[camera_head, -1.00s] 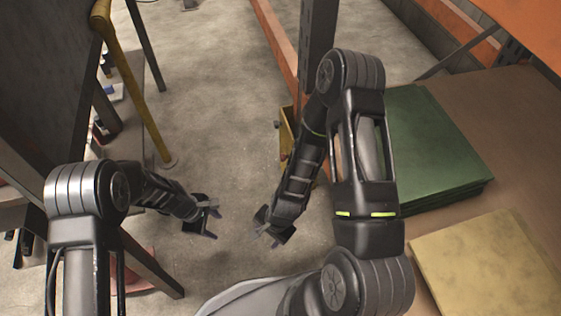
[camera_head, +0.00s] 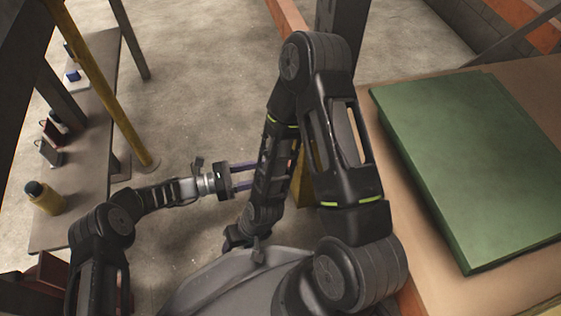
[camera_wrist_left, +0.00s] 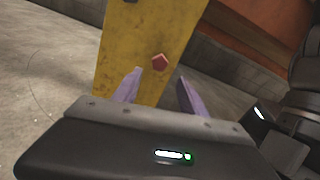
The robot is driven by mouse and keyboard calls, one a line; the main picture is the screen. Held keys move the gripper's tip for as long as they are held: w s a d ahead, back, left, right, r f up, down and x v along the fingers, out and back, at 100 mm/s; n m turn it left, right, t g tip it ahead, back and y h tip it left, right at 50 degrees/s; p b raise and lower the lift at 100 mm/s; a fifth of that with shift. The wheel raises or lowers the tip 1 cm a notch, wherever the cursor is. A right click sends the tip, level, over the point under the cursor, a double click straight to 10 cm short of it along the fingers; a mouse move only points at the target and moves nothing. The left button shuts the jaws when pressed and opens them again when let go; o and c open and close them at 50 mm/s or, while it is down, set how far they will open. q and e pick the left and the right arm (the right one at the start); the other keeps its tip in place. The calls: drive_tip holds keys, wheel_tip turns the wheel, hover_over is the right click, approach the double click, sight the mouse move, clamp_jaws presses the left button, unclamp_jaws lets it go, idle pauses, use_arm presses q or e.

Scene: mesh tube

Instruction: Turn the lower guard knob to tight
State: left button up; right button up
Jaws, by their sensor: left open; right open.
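A small red knob (camera_wrist_left: 160,62) shows on the face of the upright yellow guard (camera_wrist_left: 150,35) in the left wrist view. My left gripper (camera_wrist_left: 158,90) is open, its two purple fingers pointing at the guard, with the knob ahead of the gap between them and nothing held. In the head view, my left gripper (camera_head: 252,176) reaches right, its fingertips partly hidden behind my right forearm. The guard (camera_head: 302,180) is mostly covered there by my right arm, and its knob is hidden. My right gripper (camera_head: 246,246) hangs low, open and small in view.
A bench (camera_head: 95,165) with a yellow bottle (camera_head: 44,198) and small items stands at left, beside a yellow pole (camera_head: 112,95). At right, a green stack (camera_head: 480,165) lies on a brown tabletop (camera_head: 415,240). Bare concrete floor (camera_head: 205,85) lies between.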

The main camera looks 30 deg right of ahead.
use_arm(q)
drive_tip(key=shift+w+r, duration=0.15)
drive_tip(key=x, duration=0.7)
drive_tip(key=shift+d, duration=0.35)
clamp_jaws()
idle(0.5)
